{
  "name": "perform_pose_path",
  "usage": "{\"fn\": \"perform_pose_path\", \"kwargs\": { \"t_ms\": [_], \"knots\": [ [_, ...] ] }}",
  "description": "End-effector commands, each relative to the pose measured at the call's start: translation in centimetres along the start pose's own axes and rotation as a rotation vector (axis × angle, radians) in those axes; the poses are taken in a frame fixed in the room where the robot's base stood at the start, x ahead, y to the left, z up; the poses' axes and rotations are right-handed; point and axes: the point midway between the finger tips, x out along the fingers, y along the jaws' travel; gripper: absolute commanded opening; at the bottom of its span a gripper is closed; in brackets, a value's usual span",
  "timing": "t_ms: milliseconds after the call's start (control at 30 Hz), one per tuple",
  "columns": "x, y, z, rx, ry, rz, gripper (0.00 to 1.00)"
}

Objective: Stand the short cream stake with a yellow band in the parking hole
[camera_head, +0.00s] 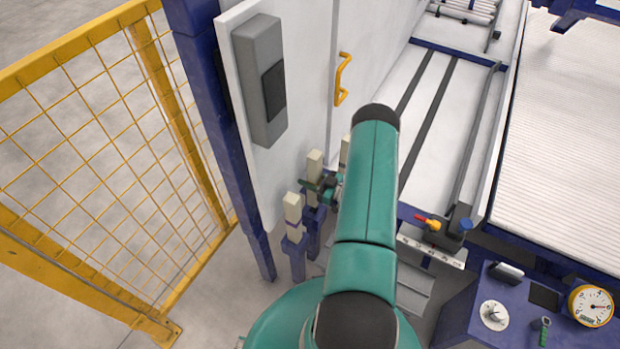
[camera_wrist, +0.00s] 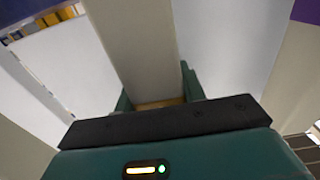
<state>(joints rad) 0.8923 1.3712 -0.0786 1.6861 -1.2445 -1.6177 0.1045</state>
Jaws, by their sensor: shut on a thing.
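My gripper (camera_wrist: 156,95) is shut on a cream stake (camera_wrist: 140,45) in the wrist view. A yellowish band (camera_wrist: 158,104) shows on it low between the green fingers. In the head view my gripper (camera_head: 322,187) is at the middle cream stake (camera_head: 314,163), which stands upright just above a blue post (camera_head: 313,222). Whether its foot sits in the post or is clear of it cannot be told. A nearer cream stake (camera_head: 293,208) stands on another blue post (camera_head: 294,257). A third (camera_head: 345,150) is partly hidden by my arm. I cannot make out the parking hole.
A white panel with a grey box (camera_head: 260,80) and a yellow handle (camera_head: 342,78) rises behind the stakes. A yellow mesh fence (camera_head: 90,150) is on the left. A blue console with a gauge (camera_head: 591,306) is at the lower right.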

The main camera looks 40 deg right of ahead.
Motion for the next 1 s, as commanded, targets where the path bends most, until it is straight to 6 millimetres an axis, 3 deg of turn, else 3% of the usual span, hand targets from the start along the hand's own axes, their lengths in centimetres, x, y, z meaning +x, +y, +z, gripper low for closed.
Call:
{"fn": "perform_pose_path", "kwargs": {
  "t_ms": [1000],
  "knots": [
    [0.0, 0.0, 2.5, -0.001, 0.001, 0.000, 0.07]
  ]
}}
